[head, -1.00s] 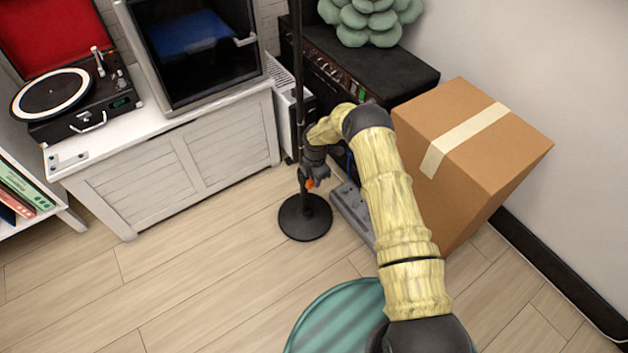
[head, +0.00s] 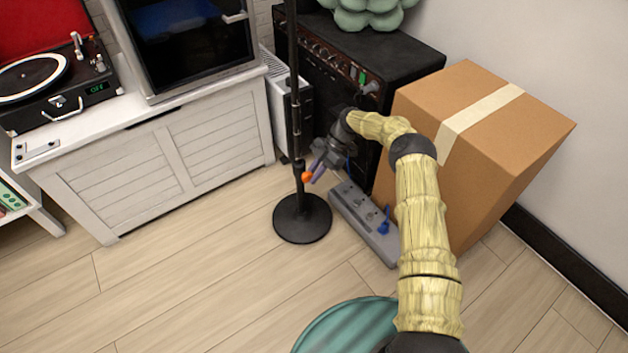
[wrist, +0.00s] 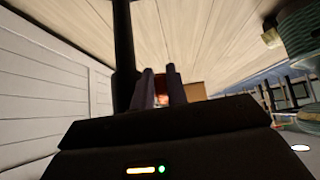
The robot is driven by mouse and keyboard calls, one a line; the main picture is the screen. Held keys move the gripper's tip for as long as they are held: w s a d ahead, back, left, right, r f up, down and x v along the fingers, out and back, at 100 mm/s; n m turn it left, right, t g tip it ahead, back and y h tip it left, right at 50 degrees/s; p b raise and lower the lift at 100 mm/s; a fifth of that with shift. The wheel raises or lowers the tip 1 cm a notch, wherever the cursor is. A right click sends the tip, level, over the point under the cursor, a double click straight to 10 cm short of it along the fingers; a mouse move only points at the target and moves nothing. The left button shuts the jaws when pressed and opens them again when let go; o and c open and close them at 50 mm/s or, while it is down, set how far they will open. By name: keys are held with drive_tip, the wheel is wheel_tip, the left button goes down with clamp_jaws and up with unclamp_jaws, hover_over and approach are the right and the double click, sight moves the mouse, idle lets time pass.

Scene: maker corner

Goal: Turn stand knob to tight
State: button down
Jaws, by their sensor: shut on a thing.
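The black stand has a thin upright pole (head: 292,75) and a round base (head: 302,221) on the wood floor. Its orange knob (head: 307,177) sticks out low on the pole. My gripper (head: 315,170) is at the knob, just right of the pole, and its fingers are closed on it. In the wrist view the two dark fingers (wrist: 161,88) stand beside the black pole (wrist: 124,50), with a bit of orange-red knob (wrist: 160,90) between them. Most of the knob is hidden there by the fingers.
A grey power strip (head: 362,223) with a blue plug lies right of the base. A cardboard box (head: 480,140) and a black amplifier (head: 345,75) stand behind my arm. A white cabinet (head: 150,165) is at left. A green ribbed object (head: 345,330) is in front.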

drive_tip(key=shift+a+f+y+b, duration=0.1)
drive_tip(key=shift+y+b, duration=0.2)
drive_tip(key=shift+b, duration=0.15)
drive_tip(key=c, duration=1.7)
unclamp_jaws()
wheel_tip(320, 180, up, 10)
drive_tip(key=p, duration=0.5)
